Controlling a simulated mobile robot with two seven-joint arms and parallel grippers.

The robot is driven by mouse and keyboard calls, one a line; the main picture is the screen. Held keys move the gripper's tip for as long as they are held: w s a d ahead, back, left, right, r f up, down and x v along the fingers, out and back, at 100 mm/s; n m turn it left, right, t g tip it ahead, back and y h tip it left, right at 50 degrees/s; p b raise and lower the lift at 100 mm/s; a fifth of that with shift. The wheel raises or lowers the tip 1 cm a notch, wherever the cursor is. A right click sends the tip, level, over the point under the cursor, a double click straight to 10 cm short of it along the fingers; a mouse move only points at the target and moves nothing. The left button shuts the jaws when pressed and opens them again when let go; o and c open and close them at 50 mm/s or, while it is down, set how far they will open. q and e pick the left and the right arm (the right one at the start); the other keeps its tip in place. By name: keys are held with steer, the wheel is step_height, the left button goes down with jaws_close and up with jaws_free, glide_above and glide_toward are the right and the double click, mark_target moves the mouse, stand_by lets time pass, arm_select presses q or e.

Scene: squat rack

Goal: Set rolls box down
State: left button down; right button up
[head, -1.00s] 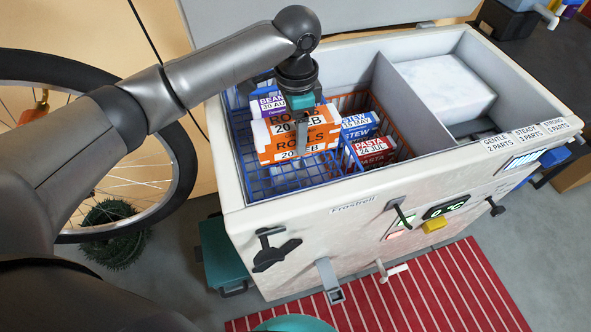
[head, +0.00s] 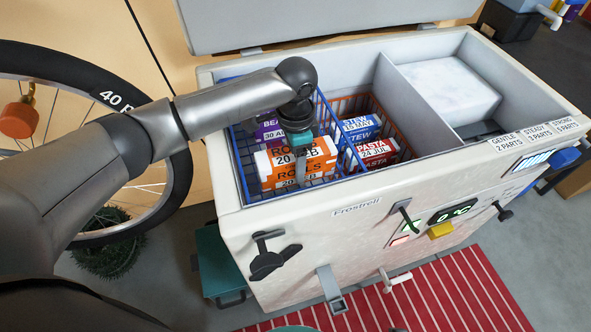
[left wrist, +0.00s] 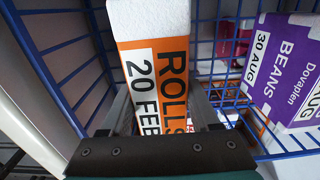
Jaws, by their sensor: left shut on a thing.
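The orange and white rolls box (head: 318,165), labelled 20 FEB, is in the blue wire basket (head: 238,178) at the left of the chest freezer. My left gripper (head: 300,178) is shut on it from above. In the left wrist view the rolls box (left wrist: 160,75) stands between the fingers of my left gripper (left wrist: 165,105), with blue wires around it. Whether its underside touches the basket floor is hidden.
A purple beans box (head: 268,130) is behind the rolls box. Blue stew (head: 362,124) and red pasta (head: 378,150) boxes sit in the orange basket to the right. The freezer's front rim (head: 400,180) and divider (head: 400,95) bound the space.

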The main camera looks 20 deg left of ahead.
arm_select(q)
steer(key=shift+f+b, duration=0.35)
steer(key=shift+f, duration=0.9)
arm_select(e)
steer(key=shift+w+a+r, duration=0.25)
steer(key=shift+w+r, duration=0.05)
steer(key=shift+r, duration=0.25)
steer(key=shift+w+a+r, duration=0.25)
steer(key=shift+r, duration=0.3)
arm_select(q)
steer(key=shift+f, duration=0.15)
steer(key=shift+c, duration=0.6)
jaws_free()
arm_select(e)
steer(key=shift+f, duration=0.15)
arm_select(q)
steer(key=shift+r, duration=0.25)
step_height(320, 180, up, 10)
steer(key=p, duration=0.4)
steer(key=shift+f, duration=0.15)
steer(key=shift+r+p, duration=0.4)
steer(key=shift+r, duration=0.65)
arm_select(e)
steer(key=s+d+f, duration=0.5)
steer(key=s+f, duration=0.1)
steer(key=shift+s+d, duration=0.15)
steer(key=shift+s, duration=0.2)
